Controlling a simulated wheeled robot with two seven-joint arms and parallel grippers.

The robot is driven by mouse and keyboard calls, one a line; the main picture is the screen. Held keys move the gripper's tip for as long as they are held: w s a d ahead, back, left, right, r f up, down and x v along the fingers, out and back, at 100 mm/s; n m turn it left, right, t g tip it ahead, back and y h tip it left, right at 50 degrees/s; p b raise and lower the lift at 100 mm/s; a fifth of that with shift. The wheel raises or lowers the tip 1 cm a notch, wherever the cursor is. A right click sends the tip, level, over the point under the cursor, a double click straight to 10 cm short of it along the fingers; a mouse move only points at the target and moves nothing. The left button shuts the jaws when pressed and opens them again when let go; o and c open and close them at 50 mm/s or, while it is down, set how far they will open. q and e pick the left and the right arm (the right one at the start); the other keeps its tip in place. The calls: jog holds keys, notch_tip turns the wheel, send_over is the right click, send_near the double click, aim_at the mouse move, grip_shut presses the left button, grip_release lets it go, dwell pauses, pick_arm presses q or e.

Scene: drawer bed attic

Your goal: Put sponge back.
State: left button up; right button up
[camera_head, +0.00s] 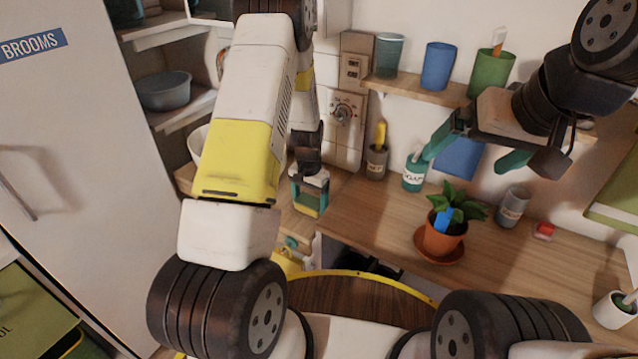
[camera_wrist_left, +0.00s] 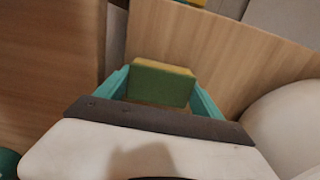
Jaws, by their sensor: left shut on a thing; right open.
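A sponge (camera_head: 309,201), green on one face and yellow on the other, is between the fingers of my left gripper (camera_head: 310,186) in the head view. It also shows in the left wrist view (camera_wrist_left: 161,84), gripped between two teal fingers. My left gripper is shut on it, beside the left end of the wooden counter (camera_head: 352,218). I cannot tell whether the sponge touches the wood. My right gripper (camera_head: 468,166) is open and empty, at the upper right in front of the wall, above the potted plant.
A potted plant (camera_head: 444,241) stands on the counter, with a soap bottle (camera_head: 413,174), a grey cup (camera_head: 512,207) and a small red item (camera_head: 543,231) around it. Cups stand on the wall shelf (camera_head: 418,91). A white bowl (camera_head: 197,144) is behind my left arm.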

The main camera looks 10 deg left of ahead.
pick_arm(q)
jog(key=shift+f, duration=0.15)
jog(key=o, duration=0.7)
jog(key=shift+o, duration=0.2)
notch_tip(320, 180, up, 12)
notch_tip(320, 180, up, 8)
jog(key=t, duration=0.1)
send_over(310, 200)
jog(key=s, duration=0.2)
jog(key=s+d+r+n+t+h, duration=0.1)
jog(key=s+r+t, duration=0.1)
jog(key=s+r, duration=0.7)
jog(key=s+d+r+n+t+h, duration=0.1)
jog(key=s+r+n+t, duration=0.1)
jog(key=s+r, duration=0.7)
jog(key=shift+s+r+t, duration=0.15)
jog(key=shift+s+t, duration=0.45)
jog(key=shift+s, duration=1.65)
